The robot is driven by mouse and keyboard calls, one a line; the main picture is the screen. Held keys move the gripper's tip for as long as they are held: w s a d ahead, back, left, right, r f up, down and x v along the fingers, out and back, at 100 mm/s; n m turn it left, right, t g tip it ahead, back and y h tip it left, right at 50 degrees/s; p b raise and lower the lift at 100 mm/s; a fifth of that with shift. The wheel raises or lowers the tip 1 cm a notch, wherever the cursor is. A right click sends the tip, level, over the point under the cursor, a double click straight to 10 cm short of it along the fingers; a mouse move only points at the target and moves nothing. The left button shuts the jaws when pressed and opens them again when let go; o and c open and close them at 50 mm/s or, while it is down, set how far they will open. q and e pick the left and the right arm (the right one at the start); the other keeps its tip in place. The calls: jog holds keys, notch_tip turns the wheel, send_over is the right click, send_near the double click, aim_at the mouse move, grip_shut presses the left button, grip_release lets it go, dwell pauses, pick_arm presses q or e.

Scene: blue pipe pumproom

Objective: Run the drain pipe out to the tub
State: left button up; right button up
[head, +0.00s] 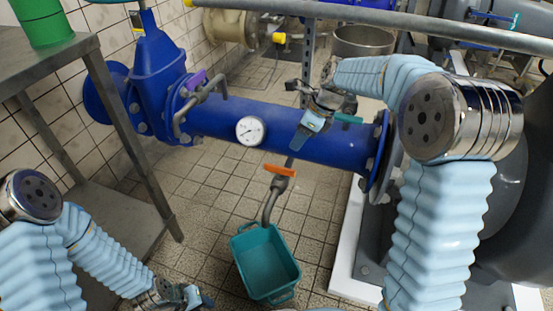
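The grey drain pipe (268,208) with an orange lever (280,170) comes down at the front of the big blue pipe (285,134). Its lower end bends down over the back rim of the teal tub (242,267) on the floor; I cannot tell whether they touch. My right gripper (312,124) is over the top of the blue pipe, right of the gauge, above the orange lever. Its fingertips are small and partly hidden, so its opening is unclear. My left gripper (190,297) is low at the bottom edge, left of the tub, partly cut off.
A round gauge (250,130) sits on the blue pipe. A blue valve (157,70) and a bent grey pipe with a purple lever (195,82) stand left of it. A metal table (55,65) with a green container (45,22) is at left. Tiled floor around the tub is clear.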

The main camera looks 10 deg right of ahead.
aim_at(280, 167)
jog(key=b+x, duration=0.3)
jog(key=x, duration=1)
jog(key=shift+s+f, duration=0.1)
jog(key=shift+f, duration=0.05)
jog(key=shift+d, duration=0.1)
grip_shut()
